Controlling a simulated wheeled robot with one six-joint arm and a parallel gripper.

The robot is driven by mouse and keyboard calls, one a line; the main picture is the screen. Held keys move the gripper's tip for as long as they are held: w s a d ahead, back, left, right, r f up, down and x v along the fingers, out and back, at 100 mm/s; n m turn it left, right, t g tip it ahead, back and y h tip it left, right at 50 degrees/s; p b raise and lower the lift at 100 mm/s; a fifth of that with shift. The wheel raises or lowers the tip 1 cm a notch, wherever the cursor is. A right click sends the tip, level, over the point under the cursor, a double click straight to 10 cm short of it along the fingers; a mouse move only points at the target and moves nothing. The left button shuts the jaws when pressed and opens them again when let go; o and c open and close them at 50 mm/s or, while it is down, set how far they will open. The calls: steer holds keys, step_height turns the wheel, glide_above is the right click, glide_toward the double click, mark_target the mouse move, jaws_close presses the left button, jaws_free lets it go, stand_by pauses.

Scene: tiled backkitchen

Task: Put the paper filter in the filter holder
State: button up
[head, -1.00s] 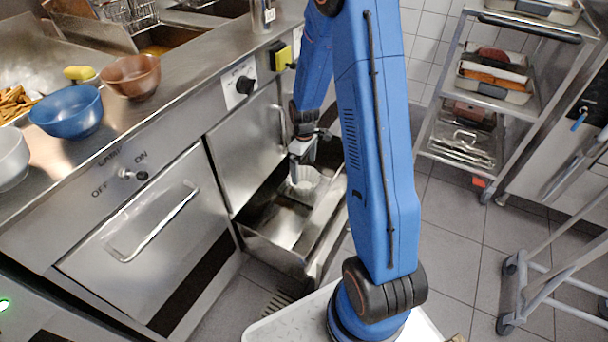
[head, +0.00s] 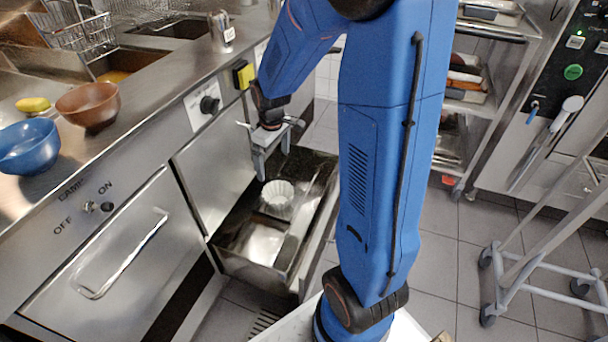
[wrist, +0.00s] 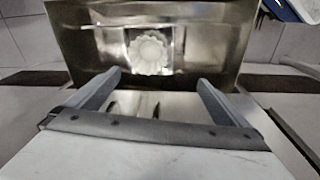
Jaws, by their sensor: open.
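The white fluted paper filter (head: 278,198) stands upright, mouth up, in the open steel drawer (head: 287,262) under the counter. It also shows in the wrist view (wrist: 150,52), beyond my fingertips. My gripper (head: 270,158) is open and empty above the drawer, pointing down, clear of the filter. Its two spread fingers also show in the wrist view (wrist: 159,80). I cannot make out a separate filter holder; whether the filter sits in one inside the drawer cannot be told.
The counter carries a blue bowl (head: 28,146) and a brown bowl (head: 88,106). A tray rack stands behind at right, and a trolley frame (head: 530,268) at right.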

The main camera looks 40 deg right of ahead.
steer(key=s+a+r+m+t, duration=0.1)
steer(key=s+a+r+m, duration=0.1)
steer(key=s+r, duration=0.6)
steer(key=s+a+r+m+t, duration=0.2)
steer(key=s+r, duration=0.7)
steer(key=s, duration=0.9)
steer(key=shift+a+m+t, duration=0.3)
steer(key=shift+a+m, duration=0.2)
steer(key=shift+a, duration=0.5)
steer(key=shift+d+r, duration=0.1)
